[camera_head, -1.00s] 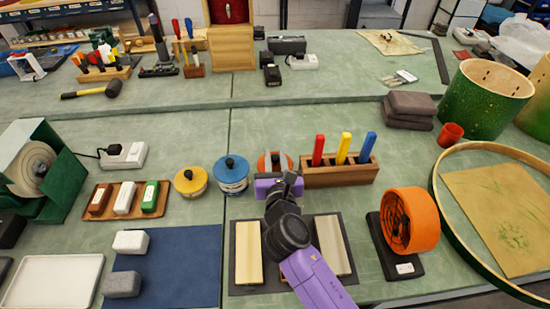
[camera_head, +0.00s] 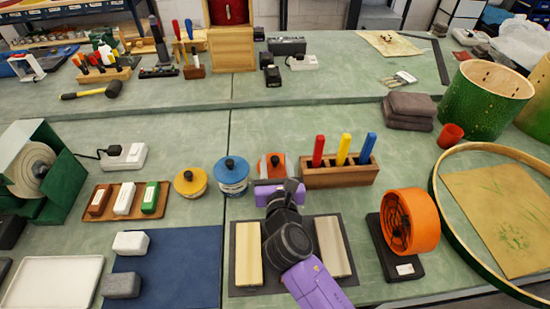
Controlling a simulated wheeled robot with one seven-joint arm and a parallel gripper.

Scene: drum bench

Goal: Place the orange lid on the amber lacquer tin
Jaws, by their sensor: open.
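A squat amber-yellow tin (camera_head: 190,183) with a dark knob on top stands to the left, beyond the blue mat. A blue-and-white tin (camera_head: 231,176) with a blue top and dark knob stands between the two. My gripper is open, on the near side of the orange lid. Its fingertips are mostly hidden by my wrist, and I cannot tell whether they touch the lid.
A wooden block (camera_head: 338,174) with red, yellow and blue handles stands close right of the orange lid. A dark mat with two pale bars (camera_head: 248,253) lies under my arm. An orange fan-like wheel (camera_head: 409,221) stands right. The blue mat (camera_head: 180,265) is mostly clear.

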